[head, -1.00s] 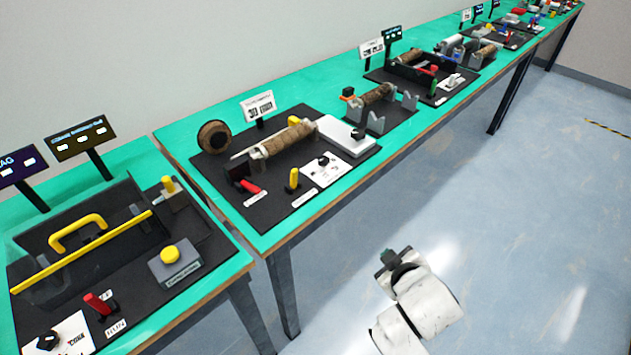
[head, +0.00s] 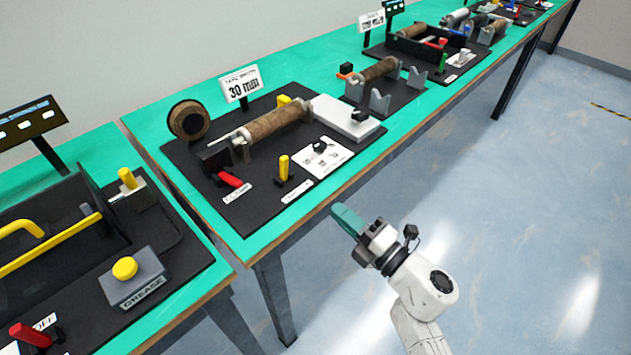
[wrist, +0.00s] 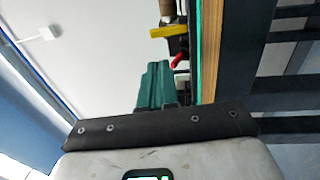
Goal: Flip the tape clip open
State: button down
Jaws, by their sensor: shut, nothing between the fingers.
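The station under a sign starting "TAPE" and reading "30 mm" (head: 240,85) has a brown wrapped roller (head: 275,126), a red lever (head: 230,180), an upright yellow lever (head: 284,167) and a small yellow piece (head: 284,100) behind the roller. The small labels are too blurred to read, so I cannot tell which part is the tape clip. My gripper (head: 346,219), with teal fingers, is shut and empty. It appears in front of the table's front edge, apart from the station. In the wrist view the teal fingers (wrist: 155,86) point toward a yellow part (wrist: 168,31) and a red part (wrist: 180,60).
A dark wheel (head: 189,120) stands at the back left. A grease station (head: 138,280) is on the left table. Open floor lies to the right.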

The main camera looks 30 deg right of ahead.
aim_at(286, 165)
jog(key=x, duration=1.3)
jog(key=shift+w+a+r, duration=0.15)
jog(key=shift+w, duration=0.2)
